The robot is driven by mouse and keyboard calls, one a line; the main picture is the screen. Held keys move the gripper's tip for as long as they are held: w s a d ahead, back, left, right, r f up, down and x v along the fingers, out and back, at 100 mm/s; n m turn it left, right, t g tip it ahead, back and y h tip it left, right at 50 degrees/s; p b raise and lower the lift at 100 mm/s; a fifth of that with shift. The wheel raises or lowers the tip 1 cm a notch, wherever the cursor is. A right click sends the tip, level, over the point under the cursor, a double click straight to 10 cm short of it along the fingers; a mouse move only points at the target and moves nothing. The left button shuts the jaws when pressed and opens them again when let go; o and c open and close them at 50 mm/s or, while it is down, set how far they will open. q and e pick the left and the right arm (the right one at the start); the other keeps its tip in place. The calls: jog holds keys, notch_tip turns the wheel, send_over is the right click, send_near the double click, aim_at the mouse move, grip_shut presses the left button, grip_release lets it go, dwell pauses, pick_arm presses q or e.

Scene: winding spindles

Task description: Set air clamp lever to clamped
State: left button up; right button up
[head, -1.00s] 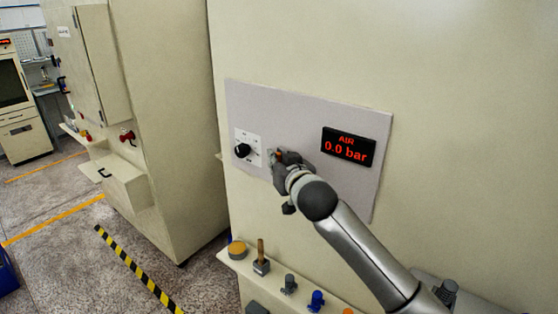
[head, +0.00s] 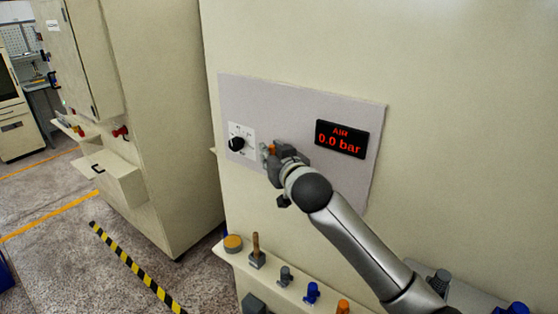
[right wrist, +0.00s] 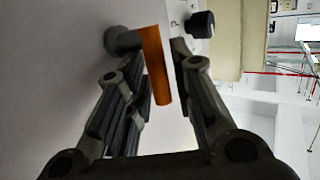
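The air clamp lever is an orange bar on a grey round pivot, standing out from the grey panel (head: 300,110). In the right wrist view the lever (right wrist: 156,65) lies between the fingers of my right gripper (right wrist: 160,82), with a visible gap to the right finger. Whether the left finger touches it I cannot tell. In the head view my right gripper (head: 272,158) is at the panel and mostly hides the lever (head: 271,149). The fingers are apart. The red display (head: 341,139) reads AIR 0.0 bar. My left gripper is out of view.
A black knob (head: 236,144) on a white plate sits just left of the lever. Below the panel, a shelf (head: 273,280) carries an orange-topped can, a brush-like tool and several small fittings. Another cabinet (head: 155,110) stands to the left, with striped floor tape before it.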

jog(key=v, duration=1.1)
jog(key=shift+s+d, duration=0.15)
jog(key=shift+s, duration=0.15)
